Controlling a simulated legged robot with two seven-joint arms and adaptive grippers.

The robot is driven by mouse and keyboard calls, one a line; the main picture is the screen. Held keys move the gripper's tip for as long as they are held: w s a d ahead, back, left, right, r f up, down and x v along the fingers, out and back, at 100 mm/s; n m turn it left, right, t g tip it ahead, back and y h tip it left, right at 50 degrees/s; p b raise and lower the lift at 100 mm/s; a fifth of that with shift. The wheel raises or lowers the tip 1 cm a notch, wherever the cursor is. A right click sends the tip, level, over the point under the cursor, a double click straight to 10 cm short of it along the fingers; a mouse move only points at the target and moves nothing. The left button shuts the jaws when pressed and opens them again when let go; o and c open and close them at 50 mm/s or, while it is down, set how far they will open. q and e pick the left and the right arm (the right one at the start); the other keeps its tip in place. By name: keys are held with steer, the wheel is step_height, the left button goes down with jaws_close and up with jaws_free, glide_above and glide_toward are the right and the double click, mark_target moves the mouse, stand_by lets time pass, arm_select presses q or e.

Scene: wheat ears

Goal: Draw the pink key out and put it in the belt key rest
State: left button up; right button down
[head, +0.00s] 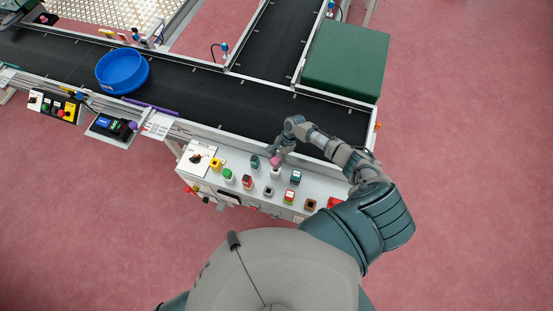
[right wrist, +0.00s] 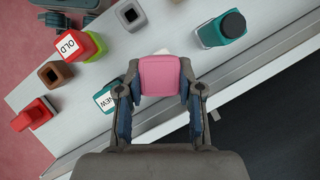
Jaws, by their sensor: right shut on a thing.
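The pink key (right wrist: 160,75) is between the fingers of my right gripper (right wrist: 160,92), which is shut on it. In the head view the pink key (head: 275,161) shows under the right gripper (head: 277,156), over the back part of the grey panel (head: 222,157). I cannot tell whether its lower end is still seated. A grey holder with a dark opening (right wrist: 130,15) and a brown one (right wrist: 55,74) stand on the panel. I cannot tell which holder is the belt key rest. My left gripper is not in view.
Near the right gripper are a teal block marked NEW (right wrist: 106,97), a red block marked OLD (right wrist: 73,46) and a dark-topped teal block (right wrist: 222,29). Yellow (head: 215,163) and green (head: 228,174) pieces stand further left. The conveyor (head: 225,100) runs behind, carrying a blue bowl (head: 122,72).

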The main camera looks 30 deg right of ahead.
steer(key=shift+f+b, duration=1.8)
steer(key=shift+f, duration=1.05)
steer(key=c, duration=0.7)
jaws_free()
steer(key=v, duration=1.2)
steer(key=shift+w, duration=0.1)
